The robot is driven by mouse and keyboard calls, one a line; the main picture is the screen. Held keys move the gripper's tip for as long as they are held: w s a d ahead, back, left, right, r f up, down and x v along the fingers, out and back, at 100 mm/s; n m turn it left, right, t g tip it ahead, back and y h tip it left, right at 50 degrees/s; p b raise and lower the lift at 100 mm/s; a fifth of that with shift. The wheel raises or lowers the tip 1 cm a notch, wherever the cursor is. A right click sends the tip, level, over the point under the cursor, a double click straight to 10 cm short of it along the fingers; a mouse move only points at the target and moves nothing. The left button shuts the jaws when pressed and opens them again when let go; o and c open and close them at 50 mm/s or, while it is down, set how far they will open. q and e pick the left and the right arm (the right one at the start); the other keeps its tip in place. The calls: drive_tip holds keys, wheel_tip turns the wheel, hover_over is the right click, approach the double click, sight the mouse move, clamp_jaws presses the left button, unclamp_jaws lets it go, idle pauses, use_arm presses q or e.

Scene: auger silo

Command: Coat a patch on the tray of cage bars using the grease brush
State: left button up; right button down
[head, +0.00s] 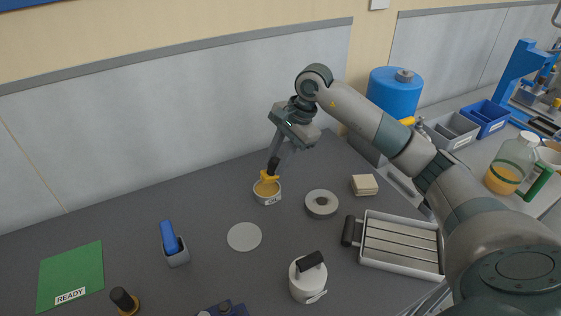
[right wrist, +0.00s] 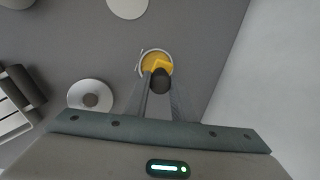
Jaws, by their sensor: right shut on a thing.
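My right gripper (head: 277,158) is shut on the dark handle of the grease brush (head: 270,177), whose yellow end points down into a small pale tub (head: 268,198) of yellow grease. In the right wrist view the brush (right wrist: 160,80) is over the tub (right wrist: 140,68), and its yellow end lies within the rim. I cannot tell how deep it reaches. The metal tray of cage bars (head: 400,269), with several long bars and a dark handle on its left, lies at the right of the bench. My left gripper is not in view.
A grey ring (head: 322,204) and a beige stack (head: 364,185) lie between tub and tray. A white lidded pot (head: 307,281), a pale disc (head: 244,237), a blue-handled tool in a holder (head: 173,246) and a green READY mat (head: 72,275) are also on the bench. The bench's back left is clear.

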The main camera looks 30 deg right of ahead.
sight(275, 159)
drive_tip(key=shift+w+a+r+p, duration=0.15)
drive_tip(key=shift+r+p, duration=0.15)
drive_tip(key=shift+r, duration=0.35)
drive_tip(key=shift+a+r+p, duration=0.15)
drive_tip(key=shift+r+p, duration=0.15)
drive_tip(key=shift+r, duration=0.3)
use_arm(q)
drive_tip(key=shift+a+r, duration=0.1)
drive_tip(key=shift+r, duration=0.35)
use_arm(e)
drive_tip(key=shift+d+r, duration=0.1)
drive_tip(key=shift+r, duration=0.2)
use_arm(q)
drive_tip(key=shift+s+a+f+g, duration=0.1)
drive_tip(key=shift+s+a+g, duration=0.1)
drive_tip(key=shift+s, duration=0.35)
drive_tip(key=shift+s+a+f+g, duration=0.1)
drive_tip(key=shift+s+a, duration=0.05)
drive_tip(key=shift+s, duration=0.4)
use_arm(e)
drive_tip(key=s+a+f+n+g, duration=0.2)
drive_tip(key=s+a+n+g, duration=0.3)
drive_tip(key=s+a+n, duration=0.7)
drive_tip(key=s+n, duration=0.3)
drive_tip(key=s, duration=0.1)
drive_tip(key=shift+a+f, duration=0.2)
drive_tip(key=shift+f, duration=0.05)
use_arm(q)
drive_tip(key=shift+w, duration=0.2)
